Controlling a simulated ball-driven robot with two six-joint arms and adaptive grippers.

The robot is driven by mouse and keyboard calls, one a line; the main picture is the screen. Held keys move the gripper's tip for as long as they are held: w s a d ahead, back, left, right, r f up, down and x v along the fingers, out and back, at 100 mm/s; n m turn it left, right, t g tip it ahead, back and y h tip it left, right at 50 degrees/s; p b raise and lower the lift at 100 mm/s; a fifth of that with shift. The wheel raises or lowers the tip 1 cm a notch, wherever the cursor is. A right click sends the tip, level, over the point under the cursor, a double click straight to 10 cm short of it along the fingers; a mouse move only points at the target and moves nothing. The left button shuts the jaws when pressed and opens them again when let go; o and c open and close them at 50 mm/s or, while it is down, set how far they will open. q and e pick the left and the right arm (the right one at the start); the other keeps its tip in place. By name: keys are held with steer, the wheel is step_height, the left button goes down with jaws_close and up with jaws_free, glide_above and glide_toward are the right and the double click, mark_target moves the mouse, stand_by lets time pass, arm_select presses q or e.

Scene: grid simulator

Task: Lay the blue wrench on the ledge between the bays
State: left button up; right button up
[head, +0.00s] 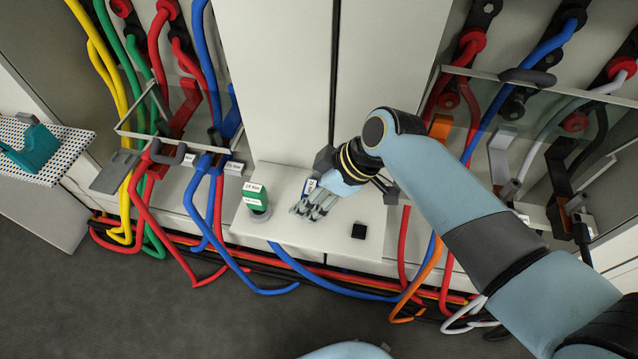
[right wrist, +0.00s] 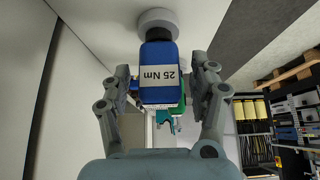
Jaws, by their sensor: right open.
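The blue wrench (head: 309,187) stands on the pale ledge (head: 300,240) between the two bays, mostly hidden behind my right gripper in the head view. In the right wrist view its blue body (right wrist: 158,58) shows a white label reading 25 Nm, inverted, with a round grey end above it against the pale surface. My right gripper (head: 313,212) is open, with one finger on each side of the blue body. Its fingers (right wrist: 163,92) also show in the right wrist view; I cannot tell whether they touch it. My left gripper is not in view.
A green labelled tool (head: 256,199) stands left on the ledge, near my right gripper. Cables and clear covers fill both bays. A teal object (head: 35,148) sits on a perforated tray (head: 70,150) at far left.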

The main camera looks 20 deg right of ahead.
steer(key=p+v, duration=0.1)
steer(key=v, duration=1.1)
steer(key=shift+p, duration=0.4)
